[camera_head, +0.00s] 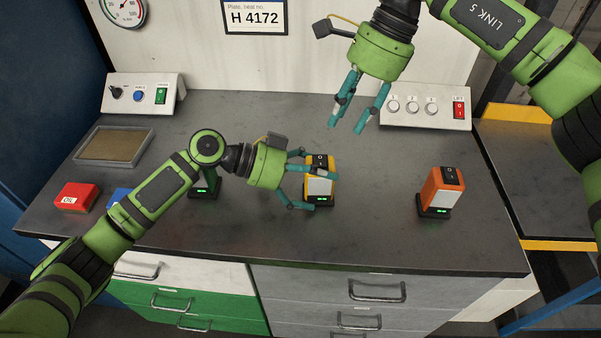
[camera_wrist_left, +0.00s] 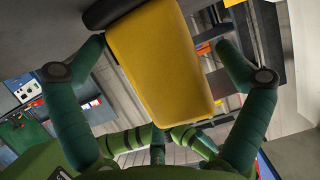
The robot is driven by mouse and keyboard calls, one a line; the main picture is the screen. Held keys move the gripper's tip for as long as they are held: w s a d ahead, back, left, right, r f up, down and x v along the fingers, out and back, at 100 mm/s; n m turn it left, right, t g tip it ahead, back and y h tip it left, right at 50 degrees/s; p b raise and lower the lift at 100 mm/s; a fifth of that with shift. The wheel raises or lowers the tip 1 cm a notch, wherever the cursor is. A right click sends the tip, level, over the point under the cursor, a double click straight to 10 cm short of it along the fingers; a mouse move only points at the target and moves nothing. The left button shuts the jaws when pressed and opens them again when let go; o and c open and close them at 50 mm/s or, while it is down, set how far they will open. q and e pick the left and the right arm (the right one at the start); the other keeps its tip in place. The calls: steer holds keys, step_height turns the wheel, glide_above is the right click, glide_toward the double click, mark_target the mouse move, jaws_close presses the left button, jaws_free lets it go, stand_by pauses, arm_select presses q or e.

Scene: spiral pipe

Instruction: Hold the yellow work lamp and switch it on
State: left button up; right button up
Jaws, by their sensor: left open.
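The yellow work lamp (camera_head: 318,187) stands upright on a black base with green lights, near the middle of the bench. It has a black switch (camera_head: 320,161) on top and a pale front panel. My left gripper (camera_head: 308,181) is open at the lamp's left side, with one finger behind it and one in front. In the left wrist view the yellow body (camera_wrist_left: 160,60) lies between the spread fingers, with gaps on both sides. My right gripper (camera_head: 346,126) is open and empty, pointing down above and behind the lamp.
An orange lamp (camera_head: 442,187) stands to the right. A green lamp (camera_head: 204,187) is partly hidden behind my left arm. A red box (camera_head: 76,197), a blue box (camera_head: 119,197) and a tray (camera_head: 85,158) are at the left. Control panels (camera_head: 172,93) line the back. The bench front is clear.

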arm_select(q)
steer(key=shift+d+f, duration=0.2)
steer(key=shift+d, duration=0.25)
steer(key=shift+c, duration=0.4)
